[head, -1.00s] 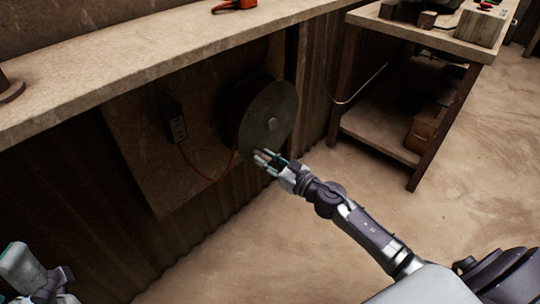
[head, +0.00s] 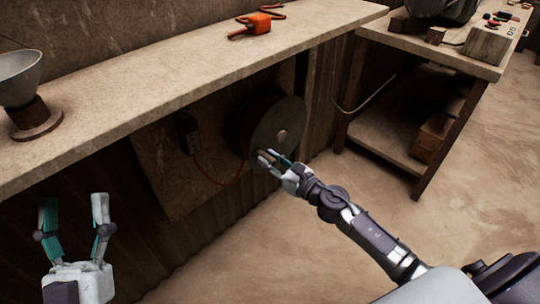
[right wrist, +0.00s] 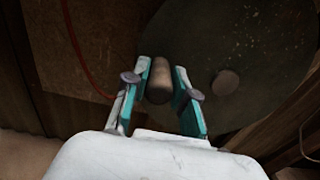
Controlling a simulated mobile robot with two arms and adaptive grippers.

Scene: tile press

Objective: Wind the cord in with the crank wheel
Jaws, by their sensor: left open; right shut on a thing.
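The crank wheel (head: 286,118), a dark round disc with a pale hub, is mounted on the panel under the bench; it fills the upper right of the right wrist view (right wrist: 262,50). An orange-red cord (head: 208,178) hangs in a loop between a socket box and the wheel. My right gripper (head: 268,158) is at the wheel's lower left edge. In the right wrist view its fingers are shut on the wooden crank handle (right wrist: 159,78). My left gripper (head: 75,208) is open and empty, at the lower left in front of the bench.
The long bench top (head: 165,95) runs above the wheel. On it are an orange tool (head: 258,23) with a cord and a grey funnel (head: 20,78) on a wooden stand. A socket box (head: 187,132) is left of the wheel.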

